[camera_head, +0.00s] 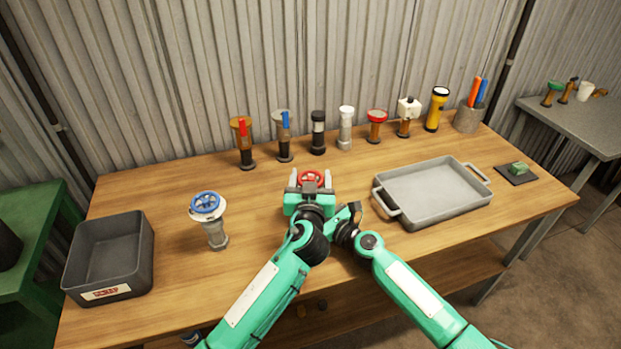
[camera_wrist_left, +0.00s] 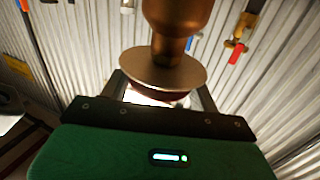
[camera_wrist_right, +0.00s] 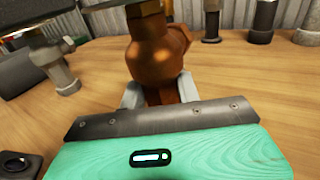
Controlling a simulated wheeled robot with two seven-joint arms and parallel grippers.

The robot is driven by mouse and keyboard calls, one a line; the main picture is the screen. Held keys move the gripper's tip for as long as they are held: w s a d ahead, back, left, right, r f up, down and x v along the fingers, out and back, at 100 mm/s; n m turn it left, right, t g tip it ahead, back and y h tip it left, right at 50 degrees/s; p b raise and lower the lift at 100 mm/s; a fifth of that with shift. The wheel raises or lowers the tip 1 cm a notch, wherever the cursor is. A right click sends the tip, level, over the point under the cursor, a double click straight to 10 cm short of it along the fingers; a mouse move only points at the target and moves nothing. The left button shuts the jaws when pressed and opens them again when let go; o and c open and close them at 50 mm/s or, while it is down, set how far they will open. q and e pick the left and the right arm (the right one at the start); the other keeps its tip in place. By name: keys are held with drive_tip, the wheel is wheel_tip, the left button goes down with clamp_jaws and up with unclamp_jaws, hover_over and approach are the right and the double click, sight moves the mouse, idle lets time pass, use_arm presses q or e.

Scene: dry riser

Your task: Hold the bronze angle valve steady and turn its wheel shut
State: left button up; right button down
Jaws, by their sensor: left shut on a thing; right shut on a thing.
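The bronze angle valve stands near the middle of the table, its red wheel (camera_head: 311,177) on top. My left gripper (camera_head: 310,180) is at the wheel, one pale finger on each side. In the left wrist view, which appears upside down, the bronze body (camera_wrist_left: 178,20) and a round disc (camera_wrist_left: 160,72) show; the wheel is mostly hidden behind the disc. In the right wrist view my right gripper (camera_wrist_right: 160,92) is shut on the lower part of the bronze body (camera_wrist_right: 155,60). In the head view the left gripper hides the valve body and the right fingers.
A blue-wheeled valve (camera_head: 208,212) stands to the left, beside a dark scrap bin (camera_head: 140,262). A grey tray (camera_head: 436,212) lies to the right, near a small green piece on a dark pad (camera_head: 517,178). Several valves and a yellow flashlight (camera_head: 436,108) line the back.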

use_arm(q)
drive_tip(key=shift+f+m+h, duration=0.1)
drive_tip(key=shift+m+h, duration=0.2)
drive_tip(key=shift+h, duration=0.2)
drive_tip(key=m+g+h, duration=0.1)
drive_tip(key=m+h, duration=0.1)
drive_tip(key=h, duration=0.1)
drive_tip(key=m+g+h, duration=0.1)
drive_tip(key=m+h, duration=0.1)
drive_tip(key=h, duration=0.1)
drive_tip(key=shift+a+h, duration=0.15)
drive_tip(key=shift+h, duration=0.15)
drive_tip(key=m+g+h, duration=0.1)
drive_tip(key=m+h, duration=0.1)
drive_tip(key=m+g+h, duration=0.2)
drive_tip(key=shift+d+h, duration=0.2)
drive_tip(key=shift+h, duration=0.1)
drive_tip(key=shift+g, duration=0.4)
drive_tip(key=shift+m+g+h, duration=0.3)
drive_tip(key=o, duration=1)
drive_tip(key=shift+a, duration=0.1)
drive_tip(key=shift+c, duration=0.2)
drive_tip(key=shift+a, duration=0.1)
